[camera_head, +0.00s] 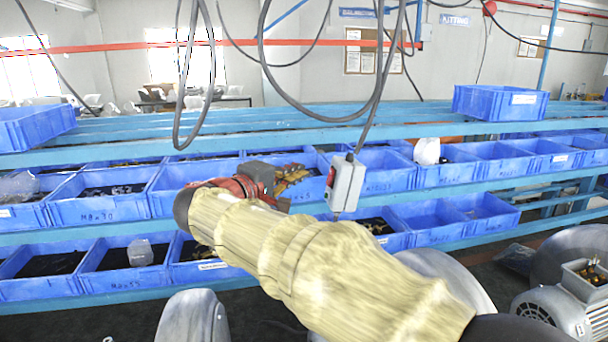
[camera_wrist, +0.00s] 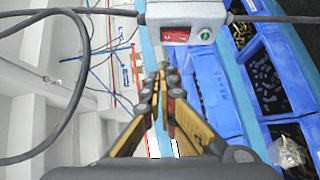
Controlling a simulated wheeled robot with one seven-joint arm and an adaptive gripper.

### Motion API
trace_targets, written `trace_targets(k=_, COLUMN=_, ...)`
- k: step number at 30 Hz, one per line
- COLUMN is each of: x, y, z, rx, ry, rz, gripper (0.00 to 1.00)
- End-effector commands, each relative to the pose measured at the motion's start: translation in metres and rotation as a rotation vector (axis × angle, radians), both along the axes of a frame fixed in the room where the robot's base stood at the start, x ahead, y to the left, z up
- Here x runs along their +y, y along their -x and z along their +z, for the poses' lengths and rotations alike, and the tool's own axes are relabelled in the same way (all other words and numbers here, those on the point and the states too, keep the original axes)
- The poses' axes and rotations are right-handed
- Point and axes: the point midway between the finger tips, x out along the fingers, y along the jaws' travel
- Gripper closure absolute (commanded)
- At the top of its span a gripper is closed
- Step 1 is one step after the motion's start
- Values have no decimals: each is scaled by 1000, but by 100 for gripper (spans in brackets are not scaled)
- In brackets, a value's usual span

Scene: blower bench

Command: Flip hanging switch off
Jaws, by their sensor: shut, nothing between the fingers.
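The hanging switch (camera_head: 346,186) is a small grey box on a black cable, in front of the blue bins, with a red part on its left face. In the wrist view the grey switch box (camera_wrist: 186,14) is at the top, cut by the frame edge. It shows a red rocker (camera_wrist: 175,36) and a round green button (camera_wrist: 205,35). My gripper (camera_head: 304,171) is just left of the box in the head view. In the wrist view my gripper (camera_wrist: 165,72) is shut and empty, its fingertips pointing at the box's lower side. I cannot tell whether they touch it.
Black cables (camera_head: 268,60) loop down from above. Blue bins (camera_head: 100,198) fill the blue rack behind the switch. A loose blue crate (camera_head: 500,102) stands on the upper rack. A grey motor (camera_head: 560,312) is at lower right.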

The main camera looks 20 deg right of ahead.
Motion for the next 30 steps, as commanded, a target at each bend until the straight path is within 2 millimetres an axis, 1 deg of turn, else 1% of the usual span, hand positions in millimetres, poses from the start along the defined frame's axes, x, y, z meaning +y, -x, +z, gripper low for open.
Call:
trace_targets(k=1, x=10, y=5, z=1, rx=0, ry=1, rz=6, gripper=100)
trace_targets(k=3, x=20, y=12, z=4, rx=0, ry=1, rz=5, gripper=100)
trace_targets(k=9, x=38, y=24, z=8, rx=1, ry=0, rz=3, gripper=100)
trace_targets(k=14, x=41, y=27, z=9, rx=2, ry=0, rz=1, gripper=100)
trace_targets(k=30, x=41, y=28, z=10, rx=2, ry=1, rz=1, gripper=100)
